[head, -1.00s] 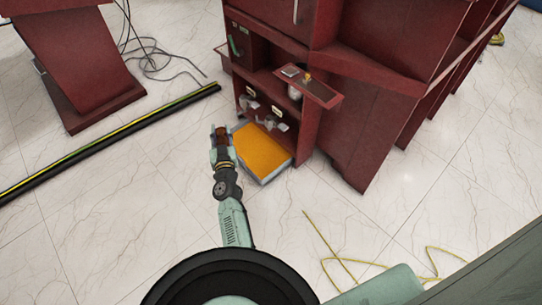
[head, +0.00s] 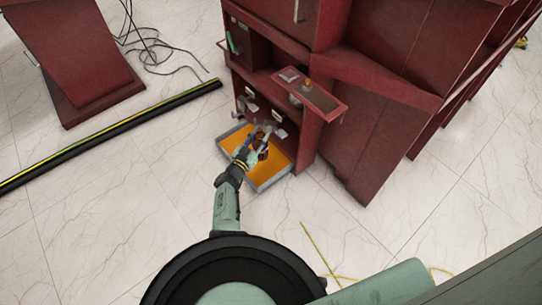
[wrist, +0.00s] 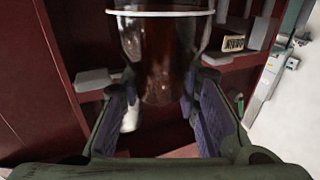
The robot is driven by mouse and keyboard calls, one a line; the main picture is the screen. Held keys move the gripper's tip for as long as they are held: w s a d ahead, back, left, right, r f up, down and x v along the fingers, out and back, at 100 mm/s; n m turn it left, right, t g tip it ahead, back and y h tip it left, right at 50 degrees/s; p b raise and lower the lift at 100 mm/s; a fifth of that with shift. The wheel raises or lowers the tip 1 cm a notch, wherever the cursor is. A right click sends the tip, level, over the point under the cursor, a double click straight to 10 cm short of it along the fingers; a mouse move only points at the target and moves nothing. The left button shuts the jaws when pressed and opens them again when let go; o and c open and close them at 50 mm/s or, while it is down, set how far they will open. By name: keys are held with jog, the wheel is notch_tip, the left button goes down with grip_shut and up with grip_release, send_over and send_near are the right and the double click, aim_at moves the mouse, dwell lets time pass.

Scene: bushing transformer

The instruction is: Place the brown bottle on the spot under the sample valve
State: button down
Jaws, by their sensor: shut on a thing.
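The brown bottle (wrist: 160,60) is held between the two fingers of my gripper (wrist: 160,120) in the wrist view, and a pale ring runs round it. In the head view my gripper (head: 256,146) is over the orange tray, shut on the bottle (head: 263,152). The grey valves (head: 266,131) sit on the dark red cabinet just behind the gripper. Which one is the sample valve, and the spot under it, I cannot tell. The gap between bottle and tray cannot be judged.
The orange tray (head: 268,177) with a grey rim lies at the cabinet's foot. A small shelf (head: 318,98) juts out above at the right. A black and yellow bar (head: 110,135) lies on the floor at left.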

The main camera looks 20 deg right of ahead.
aim_at(261, 156)
notch_tip(261, 156, down, 14)
jog(key=b, duration=1.2)
jog(key=shift+r+b, duration=0.2)
jog(key=shift+b, duration=0.15)
jog(key=f+b+x, duration=0.1)
jog(key=b+x, duration=0.5)
jog(key=x, duration=0.2)
jog(key=shift+b, duration=0.35)
jog(key=shift+f, duration=0.1)
jog(key=shift+f, duration=0.2)
jog(key=c, duration=1.2)
grip_release()
jog(key=shift+r, duration=0.1)
